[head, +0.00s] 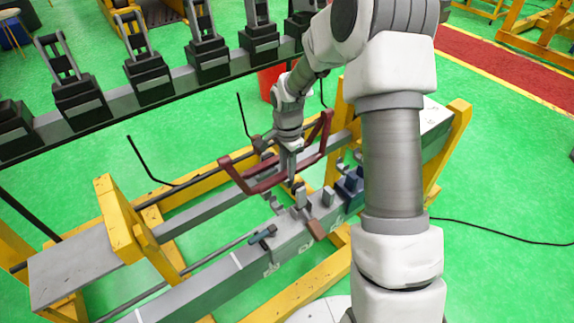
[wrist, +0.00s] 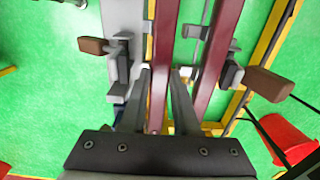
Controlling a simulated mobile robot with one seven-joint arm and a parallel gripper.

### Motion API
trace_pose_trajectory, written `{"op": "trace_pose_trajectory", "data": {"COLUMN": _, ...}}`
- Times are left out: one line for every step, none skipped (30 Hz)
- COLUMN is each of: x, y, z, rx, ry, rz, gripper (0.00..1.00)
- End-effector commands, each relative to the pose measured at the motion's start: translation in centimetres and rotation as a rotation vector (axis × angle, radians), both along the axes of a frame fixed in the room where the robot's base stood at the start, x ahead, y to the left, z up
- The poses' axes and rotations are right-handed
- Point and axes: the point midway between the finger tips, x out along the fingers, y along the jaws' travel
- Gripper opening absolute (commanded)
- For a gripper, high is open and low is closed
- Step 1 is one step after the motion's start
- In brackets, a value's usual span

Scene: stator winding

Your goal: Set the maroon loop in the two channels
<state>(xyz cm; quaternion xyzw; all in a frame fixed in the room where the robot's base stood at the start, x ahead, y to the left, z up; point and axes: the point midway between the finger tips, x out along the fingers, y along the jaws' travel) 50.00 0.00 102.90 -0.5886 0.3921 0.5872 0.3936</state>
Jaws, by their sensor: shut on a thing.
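The maroon loop (head: 268,184) is a long closed frame with upturned ends, held above the grey beams. Its two long bars show in the wrist view (wrist: 215,62), running lengthwise. My gripper (head: 292,178) is shut on one long bar, the left one in the wrist view, where the fingers (wrist: 164,100) stand either side of it. Clamps with brown handles flank the loop: one at the near beam (head: 316,229), one at the far side (head: 258,144). The channels are not clearly visible; I cannot tell whether any part of the loop touches them.
Yellow stands (head: 122,220) carry the grey beams. A red bin (head: 270,80) stands behind. A rail of black fixtures (head: 150,75) crosses the back. Green floor is open at the right.

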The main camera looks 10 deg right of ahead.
Motion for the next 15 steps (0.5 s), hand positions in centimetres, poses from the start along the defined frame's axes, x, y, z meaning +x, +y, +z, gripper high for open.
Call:
{"op": "trace_pose_trajectory", "data": {"x": 0.0, "y": 0.0, "z": -0.3, "rx": 0.000, "ry": -0.001, "rz": 0.000, "gripper": 0.00}}
{"op": "trace_pose_trajectory", "data": {"x": 0.0, "y": 0.0, "z": -0.5, "rx": 0.000, "ry": 0.000, "rz": 0.000, "gripper": 0.00}}
{"op": "trace_pose_trajectory", "data": {"x": 0.0, "y": 0.0, "z": -0.8, "rx": 0.000, "ry": 0.000, "rz": 0.000, "gripper": 0.00}}
{"op": "trace_pose_trajectory", "data": {"x": 0.0, "y": 0.0, "z": -1.1, "rx": 0.000, "ry": 0.000, "rz": 0.000, "gripper": 0.00}}
{"op": "trace_pose_trajectory", "data": {"x": 0.0, "y": 0.0, "z": -1.3, "rx": 0.000, "ry": 0.001, "rz": 0.000, "gripper": 0.00}}
{"op": "trace_pose_trajectory", "data": {"x": 0.0, "y": 0.0, "z": -1.7, "rx": 0.000, "ry": 0.001, "rz": 0.000, "gripper": 0.00}}
{"op": "trace_pose_trajectory", "data": {"x": 0.0, "y": 0.0, "z": -2.0, "rx": 0.000, "ry": 0.001, "rz": 0.000, "gripper": 0.00}}
{"op": "trace_pose_trajectory", "data": {"x": 0.0, "y": 0.0, "z": -2.2, "rx": 0.000, "ry": 0.001, "rz": 0.000, "gripper": 0.00}}
{"op": "trace_pose_trajectory", "data": {"x": 0.0, "y": 0.0, "z": -2.6, "rx": 0.001, "ry": 0.001, "rz": -0.001, "gripper": 0.00}}
{"op": "trace_pose_trajectory", "data": {"x": 0.0, "y": 0.0, "z": -2.9, "rx": 0.001, "ry": 0.000, "rz": -0.001, "gripper": 0.00}}
{"op": "trace_pose_trajectory", "data": {"x": 0.0, "y": 0.0, "z": -3.2, "rx": 0.001, "ry": 0.000, "rz": -0.001, "gripper": 0.00}}
{"op": "trace_pose_trajectory", "data": {"x": 0.0, "y": 0.0, "z": -3.6, "rx": 0.001, "ry": 0.000, "rz": 0.000, "gripper": 0.00}}
{"op": "trace_pose_trajectory", "data": {"x": 0.0, "y": 0.0, "z": -3.9, "rx": 0.001, "ry": 0.000, "rz": 0.001, "gripper": 0.00}}
{"op": "trace_pose_trajectory", "data": {"x": 0.0, "y": 0.0, "z": -4.2, "rx": 0.001, "ry": 0.000, "rz": 0.001, "gripper": 0.00}}
{"op": "trace_pose_trajectory", "data": {"x": 0.0, "y": 0.0, "z": -4.6, "rx": 0.001, "ry": 0.000, "rz": 0.001, "gripper": 0.00}}
